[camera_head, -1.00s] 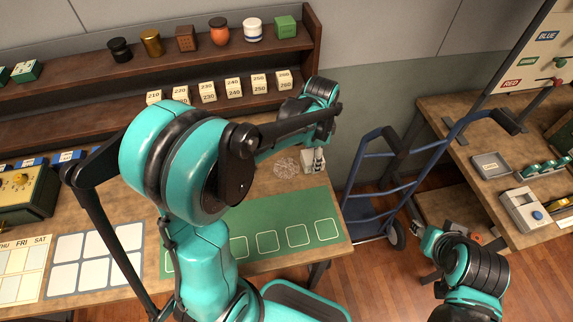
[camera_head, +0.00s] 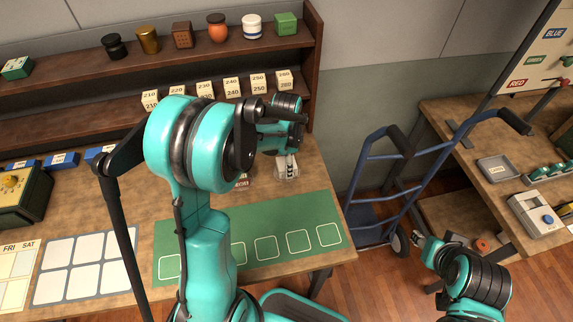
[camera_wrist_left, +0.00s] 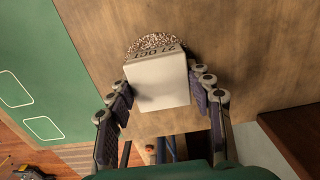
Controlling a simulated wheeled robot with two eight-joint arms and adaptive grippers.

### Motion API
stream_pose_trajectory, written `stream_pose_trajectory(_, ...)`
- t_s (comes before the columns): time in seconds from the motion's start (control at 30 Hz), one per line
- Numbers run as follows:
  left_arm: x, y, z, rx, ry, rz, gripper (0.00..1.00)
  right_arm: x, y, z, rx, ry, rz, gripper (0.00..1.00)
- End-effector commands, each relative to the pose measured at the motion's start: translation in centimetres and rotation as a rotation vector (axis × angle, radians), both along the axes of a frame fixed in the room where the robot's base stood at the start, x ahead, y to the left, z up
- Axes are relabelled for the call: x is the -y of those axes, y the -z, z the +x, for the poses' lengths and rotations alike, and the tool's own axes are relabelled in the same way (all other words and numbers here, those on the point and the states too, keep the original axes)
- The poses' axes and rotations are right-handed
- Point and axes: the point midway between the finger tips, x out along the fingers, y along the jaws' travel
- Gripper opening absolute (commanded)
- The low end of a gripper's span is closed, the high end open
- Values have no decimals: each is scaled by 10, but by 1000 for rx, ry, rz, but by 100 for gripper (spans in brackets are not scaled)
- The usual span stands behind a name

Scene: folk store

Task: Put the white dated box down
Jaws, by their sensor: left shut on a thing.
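The white dated box (camera_wrist_left: 158,82), with dark lettering that reads like "27 OCT" upside down, is between the fingers of my left gripper (camera_wrist_left: 163,88) in the left wrist view. The gripper is shut on it. In the head view my left gripper (camera_head: 287,165) is low over the wooden table (camera_head: 312,183), behind the green mat (camera_head: 290,210). A round speckled patch (camera_wrist_left: 152,41) shows just beyond the box, partly hidden by it. I cannot tell whether the box touches the table. My right gripper (camera_head: 418,241) is over the floor at the right, too small to read.
A shelf (camera_head: 60,82) at the back holds several numbered blocks and jars. A blue hand truck (camera_head: 372,185) stands right of the table. Another table (camera_head: 500,205) with a tray (camera_head: 496,168) is at the far right. Bare wood lies around the box.

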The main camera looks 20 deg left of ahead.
Motion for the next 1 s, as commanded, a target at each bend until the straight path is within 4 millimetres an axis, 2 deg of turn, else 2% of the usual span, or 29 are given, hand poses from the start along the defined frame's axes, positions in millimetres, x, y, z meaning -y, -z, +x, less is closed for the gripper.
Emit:
stream_pose_trajectory(0.2,0,3,0,0,0,0,20,0,3,0,0,0,0,40)
stream_pose_trajectory(0.23,0,3,0,0,0,0,54,0,3,0,0,0,0,40)
stream_pose_trajectory(0.3,0,2,0,0,0,0,72,0,2,0,0,0,0,40)
stream_pose_trajectory(0.7,0,-3,0,0,0,0,72,0,-3,0,0,0,0,40)
stream_pose_trajectory(0.87,0,-30,0,0,0,0,72,0,-12,0,0,0,0,40)
stream_pose_trajectory(1.0,0,-63,0,0,0,0,72,0,-23,0,0,0,0,40)
